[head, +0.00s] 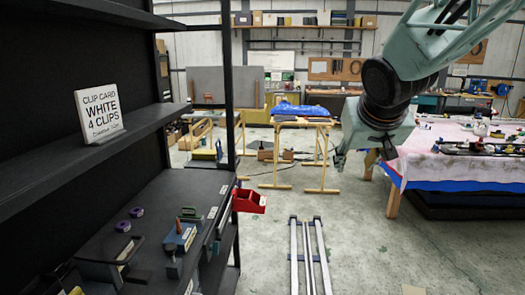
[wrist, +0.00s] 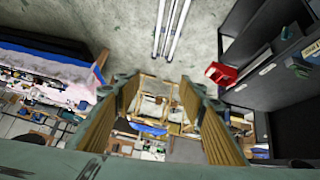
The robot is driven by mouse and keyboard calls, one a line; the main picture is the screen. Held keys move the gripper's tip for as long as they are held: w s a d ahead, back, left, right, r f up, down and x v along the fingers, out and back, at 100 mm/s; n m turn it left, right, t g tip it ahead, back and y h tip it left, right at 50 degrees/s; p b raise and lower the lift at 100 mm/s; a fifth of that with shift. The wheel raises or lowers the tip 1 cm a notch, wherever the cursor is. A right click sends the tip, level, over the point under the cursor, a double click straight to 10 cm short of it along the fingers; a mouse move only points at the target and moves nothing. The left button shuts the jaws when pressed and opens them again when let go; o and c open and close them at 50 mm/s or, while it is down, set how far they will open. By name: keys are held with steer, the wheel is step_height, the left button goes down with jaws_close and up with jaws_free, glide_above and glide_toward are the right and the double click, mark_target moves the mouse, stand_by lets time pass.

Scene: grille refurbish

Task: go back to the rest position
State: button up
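My gripper (head: 342,158) hangs from my teal arm at the upper right of the head view, above the open floor and left of the covered table. In the wrist view the gripper (wrist: 157,92) shows two ribbed, tan-padded fingers spread wide apart. Nothing is between the fingers; only distant trestles and floor show through the gap. No rest position is marked in either view.
A black shelf unit (head: 75,168) stands at left, with a white clip card (head: 100,113) on it. A red bin (head: 249,201) juts from its side. Floor rails (head: 308,255) lie centrally. A cloth-covered table (head: 450,165) is right; a blue-topped trestle (head: 300,122) stands behind.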

steer(key=s+a+f+g, duration=0.2)
steer(key=s, duration=1.8)
steer(key=s+a+f+g+y, duration=0.1)
steer(key=s+a+g, duration=0.1)
steer(key=s, duration=1.9)
steer(key=shift+f, duration=0.4)
